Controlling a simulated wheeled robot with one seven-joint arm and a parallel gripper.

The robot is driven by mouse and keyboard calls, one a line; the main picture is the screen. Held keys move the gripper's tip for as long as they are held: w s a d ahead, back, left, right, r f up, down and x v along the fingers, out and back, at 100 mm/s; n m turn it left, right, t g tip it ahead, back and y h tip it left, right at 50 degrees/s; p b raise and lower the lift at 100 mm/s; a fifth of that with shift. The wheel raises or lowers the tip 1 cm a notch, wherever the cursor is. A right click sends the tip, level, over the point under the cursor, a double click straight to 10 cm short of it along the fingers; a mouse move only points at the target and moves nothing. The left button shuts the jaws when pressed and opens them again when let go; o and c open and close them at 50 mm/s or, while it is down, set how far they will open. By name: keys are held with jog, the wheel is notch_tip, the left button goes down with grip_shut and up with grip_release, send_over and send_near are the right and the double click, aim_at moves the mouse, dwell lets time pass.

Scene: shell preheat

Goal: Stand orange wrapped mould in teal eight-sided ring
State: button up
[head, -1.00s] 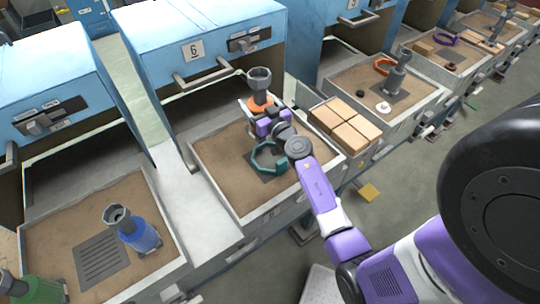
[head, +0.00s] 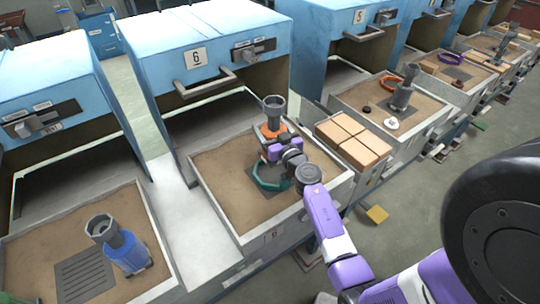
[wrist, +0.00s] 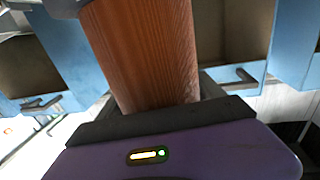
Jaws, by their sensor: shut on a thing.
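The orange wrapped mould (head: 270,132), with a grey cup-shaped top, is upright in my gripper (head: 272,146). In the wrist view, the mould's orange-brown wrapped side (wrist: 145,60) fills the space at the dark finger. The teal eight-sided ring (head: 258,180) lies on a dark plate in the sand tray under furnace 6. In the head view, the mould shows just behind and above the ring, apart from it.
The sand tray (head: 211,187) has raised metal rims. Tan bricks (head: 353,142) stand on its right side. A blue wrapped mould (head: 124,252) stands in the left tray beside a slotted plate (head: 84,276). The furnace 6 front and handle (head: 205,82) are behind my gripper.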

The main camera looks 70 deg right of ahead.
jog(key=shift+f+b, duration=3.95)
jog(key=shift+f, duration=0.65)
jog(key=shift+f, duration=0.3)
jog(key=o, duration=2)
jog(key=shift+r, duration=0.1)
